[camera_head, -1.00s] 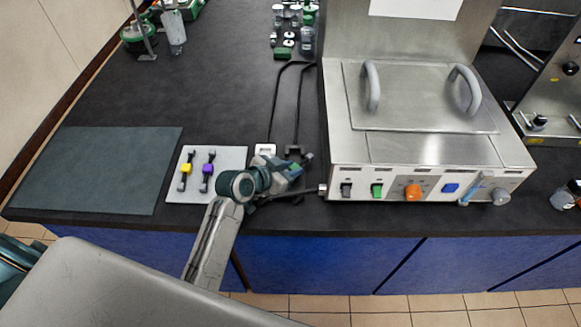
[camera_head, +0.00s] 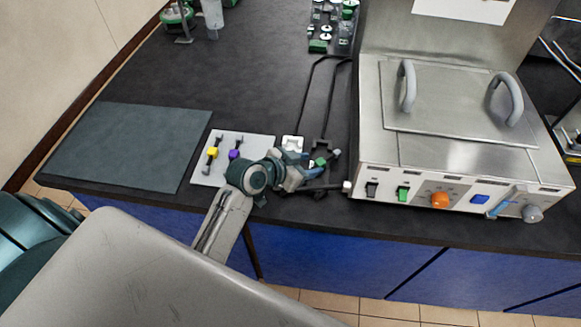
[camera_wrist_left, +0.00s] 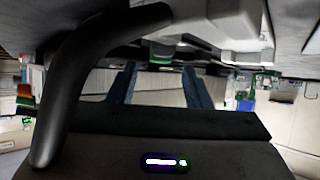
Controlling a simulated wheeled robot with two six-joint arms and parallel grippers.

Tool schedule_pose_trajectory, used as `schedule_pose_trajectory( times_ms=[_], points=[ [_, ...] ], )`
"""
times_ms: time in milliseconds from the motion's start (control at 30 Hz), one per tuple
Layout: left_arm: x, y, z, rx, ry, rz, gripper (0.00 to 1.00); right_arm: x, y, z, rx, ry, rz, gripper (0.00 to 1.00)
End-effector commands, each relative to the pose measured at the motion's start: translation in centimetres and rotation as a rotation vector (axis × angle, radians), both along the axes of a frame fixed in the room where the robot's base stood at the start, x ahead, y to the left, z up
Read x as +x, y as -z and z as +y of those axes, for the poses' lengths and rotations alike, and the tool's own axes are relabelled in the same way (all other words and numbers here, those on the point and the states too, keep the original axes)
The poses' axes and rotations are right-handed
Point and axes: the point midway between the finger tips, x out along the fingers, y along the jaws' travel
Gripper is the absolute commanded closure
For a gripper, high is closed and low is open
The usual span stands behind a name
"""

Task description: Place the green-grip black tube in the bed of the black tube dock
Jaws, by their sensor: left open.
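The black tube dock (camera_head: 322,146) lies at the front of the bench, left of the steel bath, with a dark cable running back. The green grip (camera_head: 320,162) of the black tube shows at the dock's near part. It also shows as a green piece in the left wrist view (camera_wrist_left: 160,50), just beyond my fingers. Most of the tube is hidden by my gripper; I cannot tell whether it is fully seated in the bed. My left gripper (camera_head: 328,165) is open around the green grip; its two fingers stand apart in the left wrist view (camera_wrist_left: 160,84). My right gripper is not in view.
A white dock (camera_head: 292,143) lies just left of the black one. A pale tray (camera_head: 262,143) holds tubes with yellow (camera_head: 212,152) and purple (camera_head: 234,155) grips. A grey-green mat (camera_head: 130,145) lies left.

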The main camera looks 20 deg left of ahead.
Motion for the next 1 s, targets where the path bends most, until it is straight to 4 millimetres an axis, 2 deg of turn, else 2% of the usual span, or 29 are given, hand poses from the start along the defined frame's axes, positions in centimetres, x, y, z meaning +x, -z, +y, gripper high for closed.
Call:
schedule_pose_trajectory(
  times_ms=[100, 200, 400, 600, 1000],
  points=[
    [-2.4, -1.1, 1.3, 0.007, 0.003, 0.000, 0.55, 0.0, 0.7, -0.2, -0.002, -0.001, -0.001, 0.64],
    [-3.8, -2.1, 2.2, 0.007, 0.002, -0.001, 0.55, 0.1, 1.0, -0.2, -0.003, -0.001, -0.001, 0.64],
    [-5.7, -3.4, 3.2, 0.003, 0.001, 0.000, 0.55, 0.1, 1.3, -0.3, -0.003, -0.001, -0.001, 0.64],
    [-6.4, -3.9, 3.5, 0.000, 0.002, 0.001, 0.55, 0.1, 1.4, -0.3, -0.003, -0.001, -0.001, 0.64],
    [-6.4, -4.0, 3.5, 0.000, 0.002, 0.001, 0.55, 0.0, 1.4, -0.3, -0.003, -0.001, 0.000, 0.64]
  ],
)
